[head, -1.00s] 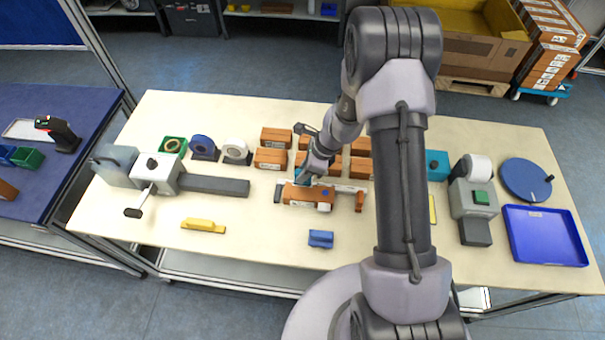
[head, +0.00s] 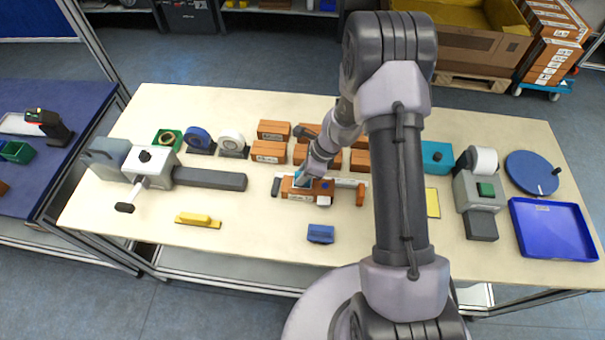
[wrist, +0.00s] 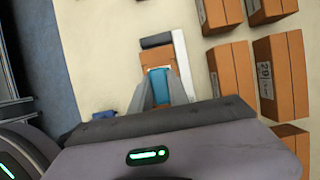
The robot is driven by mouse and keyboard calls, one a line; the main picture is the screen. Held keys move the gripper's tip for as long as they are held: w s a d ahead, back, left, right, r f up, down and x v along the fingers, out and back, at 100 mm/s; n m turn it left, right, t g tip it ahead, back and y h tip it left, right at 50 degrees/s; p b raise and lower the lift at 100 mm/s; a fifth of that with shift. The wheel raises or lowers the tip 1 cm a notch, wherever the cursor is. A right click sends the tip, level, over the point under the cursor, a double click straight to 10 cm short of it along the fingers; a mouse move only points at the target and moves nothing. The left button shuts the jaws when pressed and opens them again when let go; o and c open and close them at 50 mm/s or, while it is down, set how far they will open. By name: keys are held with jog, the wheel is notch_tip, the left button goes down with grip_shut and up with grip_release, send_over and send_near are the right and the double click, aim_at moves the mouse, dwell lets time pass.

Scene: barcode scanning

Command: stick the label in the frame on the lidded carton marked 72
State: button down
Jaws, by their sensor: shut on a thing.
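A brown carton (head: 325,186) lies in a fixture with a white rail (head: 345,182) and dark end piece, near the middle of the table. It also shows in the wrist view (wrist: 155,56), beyond my fingertips. A pale patch shows on its top just past the fingers. I cannot read its number or make out the printed frame. My gripper (wrist: 159,76) is shut on a teal thing (wrist: 158,88), held over the carton. In the head view my gripper (head: 302,181) is low at the carton's left part. Whether the teal thing touches the carton, I cannot tell.
Several brown cartons (head: 268,151) stand just behind the fixture; one in the wrist view (wrist: 280,70) has a white printed label. A blue block (head: 320,234) and a yellow tool (head: 198,220) lie in front. A blue tray (head: 553,229) is at right. The table's front is mostly clear.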

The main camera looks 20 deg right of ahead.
aim_at(295, 174)
jog(key=shift+f+b, duration=0.65)
jog(key=shift+b, duration=0.1)
dwell(1.5)
notch_tip(295, 174, up, 7)
jog(key=p, duration=0.5)
jog(key=shift+r+p, duration=0.1)
jog(key=shift+p, duration=0.2)
